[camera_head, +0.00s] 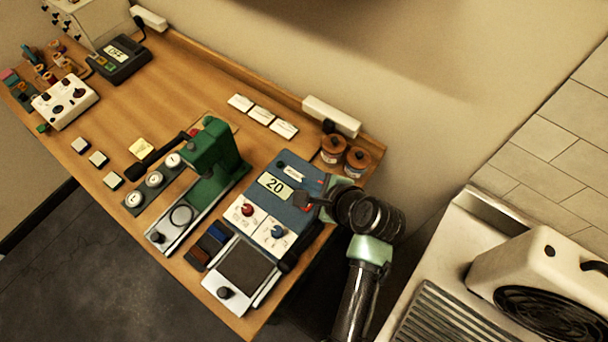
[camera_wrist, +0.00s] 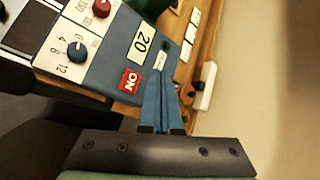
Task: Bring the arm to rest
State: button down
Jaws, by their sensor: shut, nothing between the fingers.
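My arm reaches in from the lower right of the head view, past the table's right end. My gripper (camera_head: 314,200) is over the right edge of the blue control box, beside its red switch. In the wrist view my gripper (camera_wrist: 164,76) shows its two fingers together, shut and empty. The blue control box (camera_wrist: 108,60) has a display reading 20 and a red switch (camera_wrist: 130,81) marked ON, just left of the fingertips. I cannot tell whether the fingers touch the box.
A white unit with a fan (camera_head: 545,285) stands at right.

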jog(key=w+d+r+n+t+h+b, duration=0.1)
jog(key=w+r+n+t+b, duration=0.25)
jog(key=r, duration=0.45)
jog(key=w+r+n+t+h+b, duration=0.1)
jog(key=w+r+n+t+b, duration=0.25)
jog(key=r, duration=0.45)
jog(key=w+d+r+n+t+h+b, duration=0.1)
jog(key=w+r+n+t+h+b, duration=0.2)
jog(key=r, duration=0.6)
jog(key=s+a+r+n+t+b, duration=0.1)
jog(key=s+r+n+t+b, duration=0.2)
jog(key=s+r+n+t, duration=0.2)
jog(key=s+a+r+n+t+b, duration=0.1)
jog(key=s+r+n+t+b, duration=0.2)
jog(key=s+r, duration=0.8)
notch_tip(320, 180, up, 7)
jog(key=shift+s+a+f+n+t+b, duration=0.1)
jog(key=shift+s+a+n+t+b, duration=0.25)
jog(key=shift+n+t, duration=0.6)
